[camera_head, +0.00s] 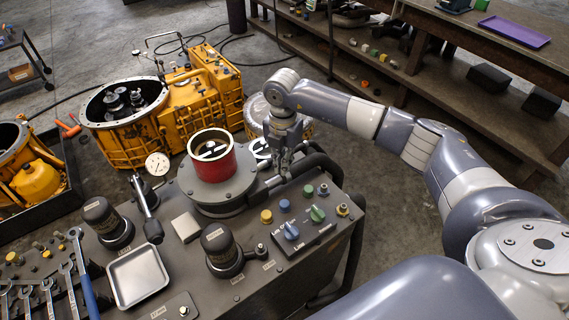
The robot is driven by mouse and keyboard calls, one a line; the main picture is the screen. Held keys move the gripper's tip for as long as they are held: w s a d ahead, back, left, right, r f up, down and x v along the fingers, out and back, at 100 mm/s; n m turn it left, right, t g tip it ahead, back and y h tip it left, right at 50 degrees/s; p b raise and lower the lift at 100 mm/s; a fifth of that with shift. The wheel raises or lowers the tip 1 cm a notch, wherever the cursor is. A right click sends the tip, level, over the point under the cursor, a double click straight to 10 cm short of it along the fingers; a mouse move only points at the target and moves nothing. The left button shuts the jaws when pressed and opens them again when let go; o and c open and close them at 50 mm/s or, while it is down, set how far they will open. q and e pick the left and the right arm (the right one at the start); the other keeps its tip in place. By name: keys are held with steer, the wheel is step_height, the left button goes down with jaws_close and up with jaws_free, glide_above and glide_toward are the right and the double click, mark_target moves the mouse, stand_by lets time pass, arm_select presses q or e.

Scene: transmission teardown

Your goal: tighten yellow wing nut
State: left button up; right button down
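No part is clearly recognisable as a yellow wing nut at this size. A small yellow knob (266,216) stands on the dark bench top (245,290), front right of the red cylinder. A yellow-topped fitting (342,210) stands near the bench's right edge. My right gripper (283,172) points down just right of the red cylinder (211,156), behind the row of knobs and apart from the yellow knob. Its fingers are small and dark against the bench fittings, so I cannot tell whether they are open or hold anything. My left gripper is out of view.
Blue (291,231) and green (317,214) knobs stand close to the yellow one. Black capped cylinders (222,247), a metal tray (138,275), a gauge (157,164) and wrenches (67,280) crowd the bench. A yellow transmission housing (130,140) stands behind.

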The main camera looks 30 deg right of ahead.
steer(key=m, duration=0.5)
steer(key=shift+w+a+r+m+b, duration=0.15)
steer(key=shift+w+m+b, duration=0.15)
steer(key=shift+w, duration=0.1)
stand_by(0.3)
steer(key=c, duration=1.8)
jaws_free()
step_height(320, 180, up, 12)
steer(key=shift+s, duration=0.1)
